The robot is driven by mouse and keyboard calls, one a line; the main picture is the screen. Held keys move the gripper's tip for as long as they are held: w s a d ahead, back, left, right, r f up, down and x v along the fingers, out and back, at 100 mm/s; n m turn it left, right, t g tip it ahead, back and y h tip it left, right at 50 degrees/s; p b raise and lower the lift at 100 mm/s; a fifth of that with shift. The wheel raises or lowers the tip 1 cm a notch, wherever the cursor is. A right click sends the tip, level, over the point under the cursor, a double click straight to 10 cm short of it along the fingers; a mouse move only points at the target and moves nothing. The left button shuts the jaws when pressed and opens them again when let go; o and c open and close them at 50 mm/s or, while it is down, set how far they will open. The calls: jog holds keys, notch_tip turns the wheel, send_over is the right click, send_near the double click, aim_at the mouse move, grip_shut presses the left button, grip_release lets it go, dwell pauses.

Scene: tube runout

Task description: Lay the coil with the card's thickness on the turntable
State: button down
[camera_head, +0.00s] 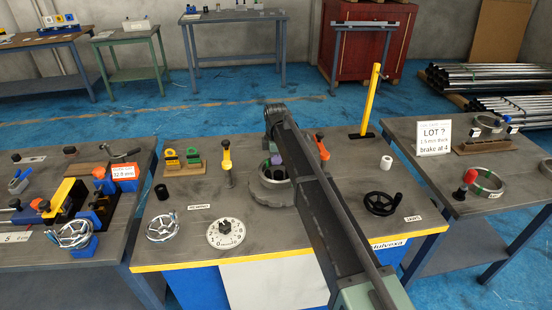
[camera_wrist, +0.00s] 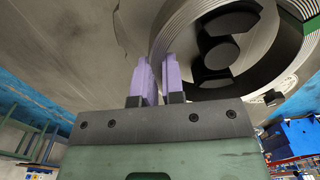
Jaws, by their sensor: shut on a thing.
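The card (camera_head: 434,137) stands on the right table and reads "LOT ?", 1.5 mm, "brake at 4". My gripper (camera_head: 276,160) is over the turntable area on the middle table. Its purple fingers (camera_wrist: 162,78) are shut on the near wall of a grey metal coil (camera_wrist: 178,45) with a green band. The coil surrounds the dark hub of the turntable (camera_wrist: 220,50); I cannot tell whether it rests flat. In the head view my arm partly hides the coil (camera_head: 258,188). Another coil (camera_head: 490,186) with a green mark lies on the right table, a red-topped post beside it.
Around the turntable stand a yellow-handled lever (camera_head: 227,163), an orange-handled lever (camera_head: 321,147), a tall yellow post (camera_head: 371,97), a white dial (camera_head: 226,233) and a black handwheel (camera_head: 381,203).

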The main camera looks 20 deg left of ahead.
jog(key=shift+f+b, duration=0.85)
jog(key=shift+f, duration=0.15)
jog(key=c, duration=1.1)
grip_release()
jog(key=shift+c, duration=0.2)
notch_tip(320, 180, up, 11)
jog(key=p, duration=1.1)
jog(key=shift+r, duration=0.15)
jog(key=shift+f, duration=0.2)
